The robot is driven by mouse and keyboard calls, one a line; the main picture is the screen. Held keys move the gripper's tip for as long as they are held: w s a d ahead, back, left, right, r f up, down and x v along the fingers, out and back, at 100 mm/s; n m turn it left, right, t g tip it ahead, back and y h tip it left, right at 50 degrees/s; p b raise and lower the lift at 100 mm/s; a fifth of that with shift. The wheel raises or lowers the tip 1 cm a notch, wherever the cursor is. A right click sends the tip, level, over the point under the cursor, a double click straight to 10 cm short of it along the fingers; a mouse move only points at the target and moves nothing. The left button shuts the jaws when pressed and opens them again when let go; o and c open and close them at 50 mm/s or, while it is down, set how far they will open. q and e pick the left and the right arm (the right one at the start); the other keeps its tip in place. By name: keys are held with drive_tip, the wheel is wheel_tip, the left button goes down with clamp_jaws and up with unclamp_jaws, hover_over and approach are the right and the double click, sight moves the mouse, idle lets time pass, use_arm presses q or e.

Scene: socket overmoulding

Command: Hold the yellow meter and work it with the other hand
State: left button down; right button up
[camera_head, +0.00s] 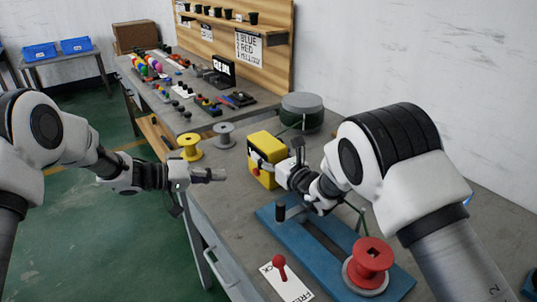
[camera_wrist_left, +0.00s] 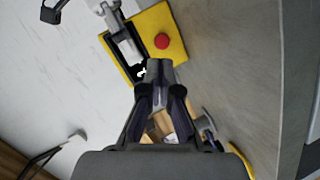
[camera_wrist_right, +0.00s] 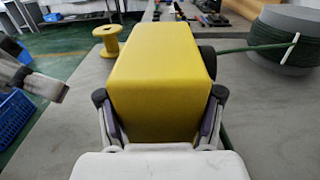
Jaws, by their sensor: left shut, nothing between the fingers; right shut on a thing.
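The yellow meter (camera_head: 264,158) is a box with a dark opening and a red button on its face. My right gripper (camera_head: 284,172) is shut on it; in the right wrist view the fingers press both sides of the yellow box (camera_wrist_right: 160,85). My left gripper (camera_head: 222,174) is shut and empty, to the left of the meter and apart from it. In the left wrist view the shut fingertips (camera_wrist_left: 160,72) point toward the meter's face (camera_wrist_left: 172,22), just below its red button (camera_wrist_left: 162,41). Whether the meter touches the bench is hard to tell.
A yellow spool (camera_head: 190,147) and a grey spool (camera_head: 224,134) stand behind the left gripper. A green cable coil (camera_head: 302,112) sits behind the meter. A blue base (camera_head: 330,262) with a red spool (camera_head: 371,262) and a red-knobbed lever (camera_head: 281,268) are at the front.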

sight(256, 172)
idle(0.3)
use_arm(q)
drive_tip(key=shift+w+d+f+m+y, duration=0.15)
drive_tip(key=shift+d+m+y, duration=0.2)
drive_tip(key=shift+y, duration=0.35)
drive_tip(key=shift+d+f+m+t+y, duration=0.15)
drive_tip(key=shift+m+t+y, duration=0.1)
drive_tip(key=shift+y, duration=0.2)
drive_tip(key=shift+f+m+t+y, duration=0.15)
drive_tip(key=shift+t+y, duration=0.1)
drive_tip(key=shift+y, duration=0.2)
use_arm(e)
drive_tip(key=shift+a, duration=0.1)
use_arm(q)
drive_tip(key=y, duration=0.1)
drive_tip(key=s+a+f+m+y, duration=0.1)
drive_tip(key=y, duration=0.1)
drive_tip(key=s+m+y, duration=0.1)
drive_tip(key=shift+s+a+f, duration=0.15)
drive_tip(key=shift+a+f, duration=0.1)
drive_tip(key=shift+f, duration=0.05)
drive_tip(key=shift+a+f+y, duration=0.1)
drive_tip(key=shift+a+y, duration=0.1)
drive_tip(key=shift+y, duration=0.1)
drive_tip(key=shift+w+d, duration=0.85)
drive_tip(key=shift+d, duration=0.4)
drive_tip(key=shift+w+d, duration=0.8)
drive_tip(key=shift+d, duration=0.4)
drive_tip(key=shift+w+d, duration=0.85)
drive_tip(key=shift+d, duration=0.4)
